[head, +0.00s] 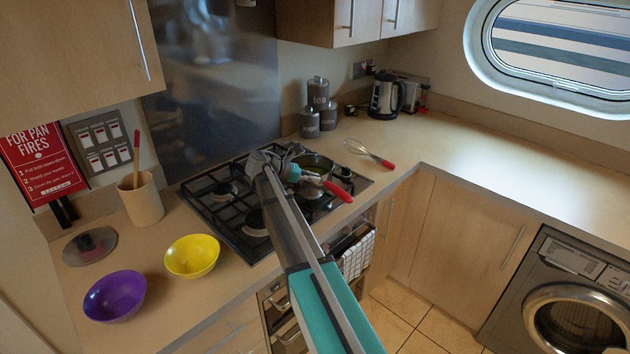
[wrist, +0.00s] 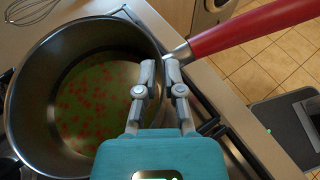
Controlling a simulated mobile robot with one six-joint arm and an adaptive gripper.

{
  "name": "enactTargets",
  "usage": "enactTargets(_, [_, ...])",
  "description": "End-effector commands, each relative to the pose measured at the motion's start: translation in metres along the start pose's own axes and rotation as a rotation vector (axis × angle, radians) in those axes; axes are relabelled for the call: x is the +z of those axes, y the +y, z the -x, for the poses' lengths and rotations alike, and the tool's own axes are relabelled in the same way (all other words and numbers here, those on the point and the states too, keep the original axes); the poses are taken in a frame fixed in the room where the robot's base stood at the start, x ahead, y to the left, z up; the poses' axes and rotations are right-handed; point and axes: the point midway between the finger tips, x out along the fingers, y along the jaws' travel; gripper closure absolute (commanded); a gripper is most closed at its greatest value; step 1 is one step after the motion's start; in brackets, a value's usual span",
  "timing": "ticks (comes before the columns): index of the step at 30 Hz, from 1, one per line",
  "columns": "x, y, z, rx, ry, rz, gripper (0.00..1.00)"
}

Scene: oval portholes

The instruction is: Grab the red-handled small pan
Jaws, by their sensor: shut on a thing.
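The small pan (head: 317,162) with a red handle (head: 338,192) is on the gas hob at its right side. In the wrist view the pan (wrist: 32,110) fills the left half, with green contents and red pieces inside. Its red handle (wrist: 250,27) runs to the upper right. My gripper (wrist: 160,72) is shut on the pan's rim, right beside where the handle joins. In the head view my gripper (head: 297,173) is at the pan's left side, and my arm hides part of the hob.
A whisk (head: 368,152) lies right of the hob (head: 222,205). A yellow bowl (head: 192,256), a purple bowl (head: 115,296), a lid (head: 90,246) and a utensil pot (head: 141,200) stand left. Canisters and a kettle (head: 385,96) are behind. The right counter is clear.

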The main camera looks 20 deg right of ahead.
Motion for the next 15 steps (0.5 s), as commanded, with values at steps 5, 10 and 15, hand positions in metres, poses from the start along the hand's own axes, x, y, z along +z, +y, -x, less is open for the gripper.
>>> enactTargets(5, [0.0005,0.0006,0.0003,0.001,-0.002,-0.001,1.0])
enactTargets(10, [0.0019,0.0006,0.0008,0.001,-0.002,-0.001,1.0])
enactTargets(15, [0.0065,0.0006,0.0025,0.001,-0.002,-0.001,1.0])
